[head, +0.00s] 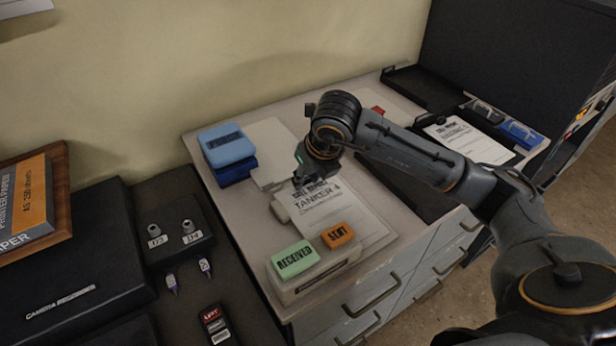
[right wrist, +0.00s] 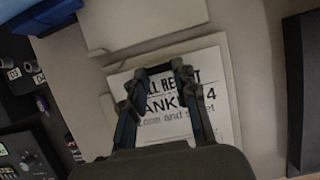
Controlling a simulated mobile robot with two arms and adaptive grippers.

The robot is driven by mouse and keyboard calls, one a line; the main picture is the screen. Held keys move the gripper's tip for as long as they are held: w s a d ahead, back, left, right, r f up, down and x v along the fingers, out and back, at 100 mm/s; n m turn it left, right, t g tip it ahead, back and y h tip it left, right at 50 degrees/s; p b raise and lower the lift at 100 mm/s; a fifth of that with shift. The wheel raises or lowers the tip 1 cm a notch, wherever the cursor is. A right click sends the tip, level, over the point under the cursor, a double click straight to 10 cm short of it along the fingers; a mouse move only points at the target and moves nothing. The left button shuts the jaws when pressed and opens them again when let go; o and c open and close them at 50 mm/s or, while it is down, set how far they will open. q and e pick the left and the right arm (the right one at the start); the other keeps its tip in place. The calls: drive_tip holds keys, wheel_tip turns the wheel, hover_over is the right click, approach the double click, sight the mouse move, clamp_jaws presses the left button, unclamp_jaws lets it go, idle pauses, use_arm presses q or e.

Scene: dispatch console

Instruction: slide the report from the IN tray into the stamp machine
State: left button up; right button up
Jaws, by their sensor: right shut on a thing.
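The white report (head: 345,208), headed "CALL REPORT" and "TANKER 4", lies over the light desk top; it also shows in the right wrist view (right wrist: 222,105). My right gripper (head: 303,182) is at its upper left part in the head view, shut on the report. In the right wrist view the gripper's fingers (right wrist: 160,75) cover part of its print. A pale unit with a green RECEIVED key (head: 294,260) and an orange SENT key (head: 338,235), seemingly the stamp machine, stands at the report's near end. I cannot tell whether paper is inside it. My left gripper is not in view.
Blue boxes (head: 228,147) stand at the back left of the desk. Black trays (head: 425,88) lie to the right, one with another printed sheet (head: 462,132). A black console (head: 178,230) with knobs is at the left. My right arm hides part of the desk.

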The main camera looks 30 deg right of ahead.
drive_tip(key=shift+a, duration=0.1)
drive_tip(key=o, duration=1.1)
drive_tip(key=shift+a, duration=0.1)
drive_tip(key=shift+o, duration=0.7)
drive_tip(key=o, duration=0.5)
drive_tip(key=shift+c, duration=0.2)
drive_tip(key=shift+r, duration=0.1)
wheel_tip(320, 180, up, 7)
drive_tip(key=p, duration=0.4)
